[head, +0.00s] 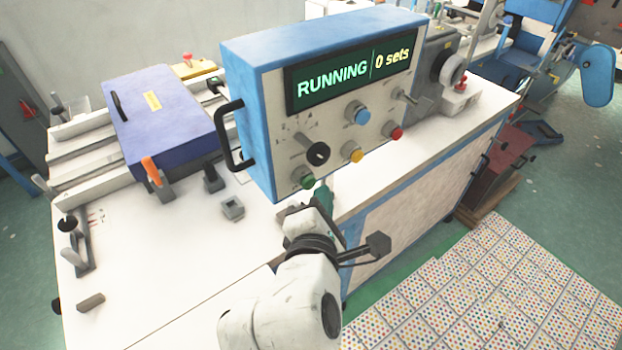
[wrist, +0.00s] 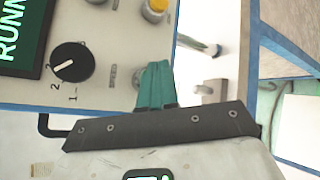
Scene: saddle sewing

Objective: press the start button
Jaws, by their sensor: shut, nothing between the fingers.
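The control box (head: 270,120) has a blue casing and a screen (head: 350,75) that reads "RUNNING" and "0 sets". A green button (head: 308,181) sits at the panel's lower left corner; its label is too small to read. My gripper (head: 322,192) is shut and empty, its teal fingers just right of and below the green button. In the wrist view my gripper's fingers (wrist: 154,72) reach to the panel's lower edge, and the green button is not clearly seen there. I cannot tell whether the fingertips touch the panel.
The panel also has a black dial (head: 318,153), a yellow button (head: 355,156), a blue button (head: 362,117) and a red button (head: 396,133). A blue-purple box (head: 165,115) lies on the white bench (head: 170,270) at left. A black handle (head: 232,140) juts from the box's left side.

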